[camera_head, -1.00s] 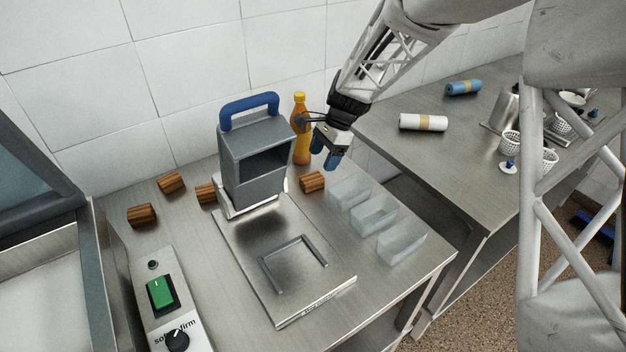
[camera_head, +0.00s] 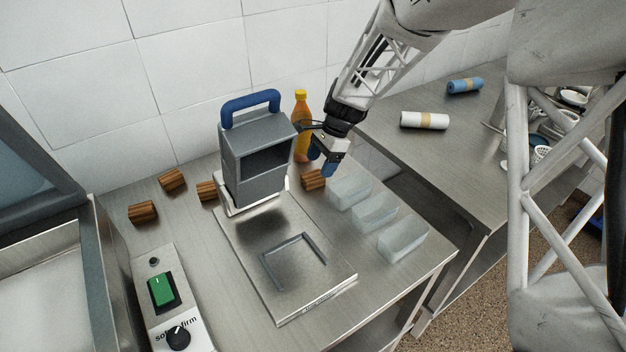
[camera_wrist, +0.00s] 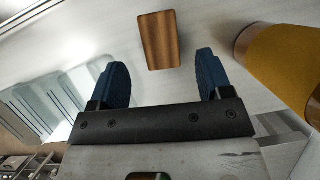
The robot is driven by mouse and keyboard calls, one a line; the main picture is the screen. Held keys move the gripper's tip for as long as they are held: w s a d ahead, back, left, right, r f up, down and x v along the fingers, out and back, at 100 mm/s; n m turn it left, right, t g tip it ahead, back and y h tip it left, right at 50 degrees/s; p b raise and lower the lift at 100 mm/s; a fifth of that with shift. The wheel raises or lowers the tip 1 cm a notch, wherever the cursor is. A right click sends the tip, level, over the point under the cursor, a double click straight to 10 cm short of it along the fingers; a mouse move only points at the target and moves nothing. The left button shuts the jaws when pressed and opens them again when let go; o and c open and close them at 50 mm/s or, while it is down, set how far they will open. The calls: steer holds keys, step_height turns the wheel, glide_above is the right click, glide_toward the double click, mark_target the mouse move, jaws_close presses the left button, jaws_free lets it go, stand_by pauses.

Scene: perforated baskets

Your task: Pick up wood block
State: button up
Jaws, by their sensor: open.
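A brown wood block (camera_head: 313,180) lies on the steel counter just right of the grey press. In the wrist view the wood block (camera_wrist: 160,40) shows ahead of the fingertips, roughly centred between them and apart from both. My gripper (camera_head: 325,168) is open and empty, above and close to this block; its blue fingers (camera_wrist: 161,75) are spread. Other wood blocks, (camera_head: 207,191), (camera_head: 172,180) and (camera_head: 143,212), lie to the left of the press.
The grey press (camera_head: 255,165) with a blue handle stands left of my gripper. An orange bottle (camera_head: 302,130) stands close behind; it is also at right in the wrist view (camera_wrist: 280,62). Clear containers (camera_head: 375,212) sit to the right.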

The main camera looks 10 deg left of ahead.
mark_target(313, 175)
steer(key=shift+x, duration=2.55)
steer(key=shift+s+a, duration=0.1)
steer(key=shift+a, duration=0.05)
steer(key=c, duration=1)
steer(key=shift+r, duration=0.1)
steer(key=shift+r, duration=4.95)
